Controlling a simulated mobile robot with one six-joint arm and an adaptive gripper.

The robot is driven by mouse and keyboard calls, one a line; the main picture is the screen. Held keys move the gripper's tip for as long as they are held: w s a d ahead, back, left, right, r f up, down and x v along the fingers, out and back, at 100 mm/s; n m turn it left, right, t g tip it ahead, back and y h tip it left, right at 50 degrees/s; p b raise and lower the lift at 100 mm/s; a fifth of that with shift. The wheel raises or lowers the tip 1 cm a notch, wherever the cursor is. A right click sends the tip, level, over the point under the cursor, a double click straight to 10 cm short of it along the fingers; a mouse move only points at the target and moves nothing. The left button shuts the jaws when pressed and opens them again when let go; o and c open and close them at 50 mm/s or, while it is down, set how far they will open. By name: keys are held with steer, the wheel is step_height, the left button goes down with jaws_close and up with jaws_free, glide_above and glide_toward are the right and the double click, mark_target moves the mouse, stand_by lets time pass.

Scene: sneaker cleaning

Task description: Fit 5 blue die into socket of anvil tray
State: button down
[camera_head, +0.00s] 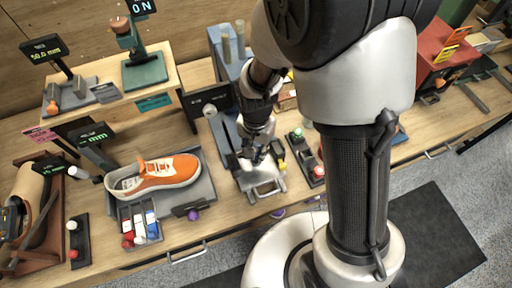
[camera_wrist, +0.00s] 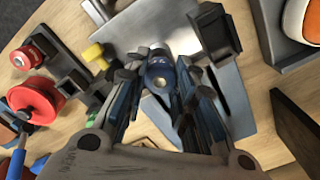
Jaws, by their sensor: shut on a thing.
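My gripper (camera_head: 256,156) reaches down over a grey metal unit with a pale plate (camera_head: 266,188), which looks like the anvil tray. In the wrist view, my gripper (camera_wrist: 160,85) is shut on a blue die (camera_wrist: 160,68) with a pale mark on its side. The die is between the fingertips, in front of the unit's shiny plate (camera_wrist: 150,28). The socket is hidden behind the gripper and die, so I cannot tell whether the die is seated or above it. The head view hides the held die behind the fingers.
An orange sneaker (camera_head: 160,176) lies on a grey tray to the left. A rack (camera_head: 140,226) with red, blue and white pieces stands in front of it. A green-and-red button unit (camera_head: 308,158) is close on the right. A blue machine (camera_head: 224,50) stands behind.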

mark_target(256, 150)
steer(key=shift+f+b, duration=0.95)
steer(key=shift+f, duration=0.4)
steer(key=c, duration=1.2)
jaws_free()
steer(key=shift+c, duration=0.2)
step_height(256, 150, up, 12)
steer(key=shift+r, duration=0.1)
